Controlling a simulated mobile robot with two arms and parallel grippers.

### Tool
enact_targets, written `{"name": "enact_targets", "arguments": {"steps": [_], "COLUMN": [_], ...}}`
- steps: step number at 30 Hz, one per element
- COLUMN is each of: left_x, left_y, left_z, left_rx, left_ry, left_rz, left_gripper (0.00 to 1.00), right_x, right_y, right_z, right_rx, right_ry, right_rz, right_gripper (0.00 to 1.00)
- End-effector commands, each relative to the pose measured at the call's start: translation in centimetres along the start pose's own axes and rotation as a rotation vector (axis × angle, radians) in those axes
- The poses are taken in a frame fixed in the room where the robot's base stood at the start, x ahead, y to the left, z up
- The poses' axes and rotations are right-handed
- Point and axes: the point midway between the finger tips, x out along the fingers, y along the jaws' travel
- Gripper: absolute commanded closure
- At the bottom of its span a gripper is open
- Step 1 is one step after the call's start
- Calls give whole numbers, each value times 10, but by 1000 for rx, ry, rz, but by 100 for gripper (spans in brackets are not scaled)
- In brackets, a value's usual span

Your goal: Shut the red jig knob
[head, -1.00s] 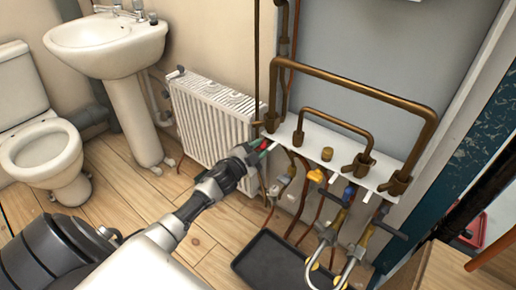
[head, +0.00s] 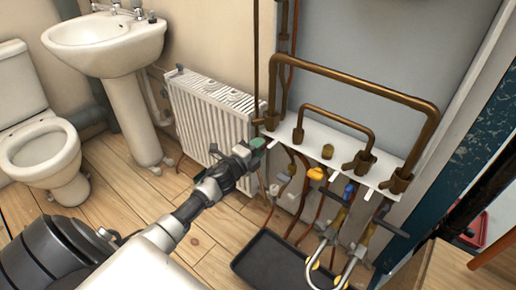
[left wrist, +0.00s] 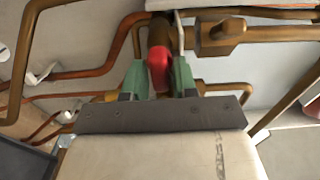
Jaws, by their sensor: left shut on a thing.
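The red jig knob (left wrist: 158,66) shows in the left wrist view between the two green fingertips of my left gripper (left wrist: 158,78). The gripper is shut on it. A brown pipe part stands directly behind the knob there. In the head view my left gripper (head: 252,150) is at the left end of the white pipe shelf (head: 320,152), and the red knob is hidden by the gripper. My right gripper is not in view.
A yellow knob (head: 316,174) and a blue knob (head: 349,191) sit along the shelf to the right. A white radiator (head: 208,120) stands close behind my left gripper. A black tray (head: 285,265) lies on the floor below.

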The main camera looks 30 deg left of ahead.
Motion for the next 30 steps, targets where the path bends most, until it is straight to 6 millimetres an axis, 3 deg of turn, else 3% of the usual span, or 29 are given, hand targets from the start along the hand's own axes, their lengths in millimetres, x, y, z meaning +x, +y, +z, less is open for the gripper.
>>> {"name": "enact_targets", "arguments": {"steps": [16, 17, 19, 30], "left_x": [0, 0, 0, -6], "left_y": [2, 2, 1, 1], "left_z": [0, 0, 0, 0], "left_rx": [24, 24, 24, 22], "left_ry": [1, 1, 0, 0], "left_rz": [3, 3, 3, 3], "left_gripper": [96, 68, 57, 56], "right_x": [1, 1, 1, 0], "right_y": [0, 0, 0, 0], "right_z": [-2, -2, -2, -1], "right_rx": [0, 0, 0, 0], "right_ry": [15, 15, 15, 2], "right_rz": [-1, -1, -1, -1], "right_gripper": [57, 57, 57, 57]}}
